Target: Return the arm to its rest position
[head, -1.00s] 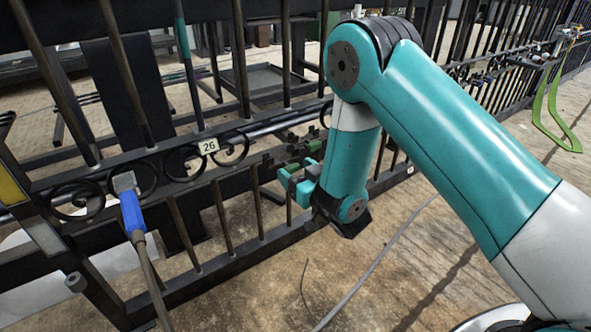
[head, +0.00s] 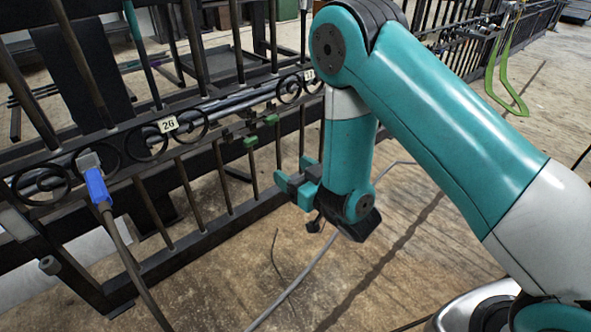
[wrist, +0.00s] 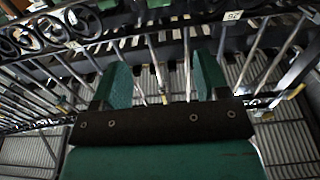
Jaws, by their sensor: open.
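My gripper (head: 297,184) is at the end of my teal arm, in the middle of the head view. Its fingers are apart and hold nothing. They point left toward the black scroll gate (head: 180,255), with a visible gap between them and its bars. In the wrist view my gripper (wrist: 160,85) shows two teal fingers spread wide, with the gate's bars and scrolls beyond them. A rest position is not marked in either view.
A blue-handled clamp or plug (head: 97,188) with a cable sits on the gate at left. A number 26 tag (head: 167,124) and green pieces (head: 250,141) are on the rail. A green strap (head: 507,70) hangs at upper right. A grey cable (head: 300,277) lies on the bare floor.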

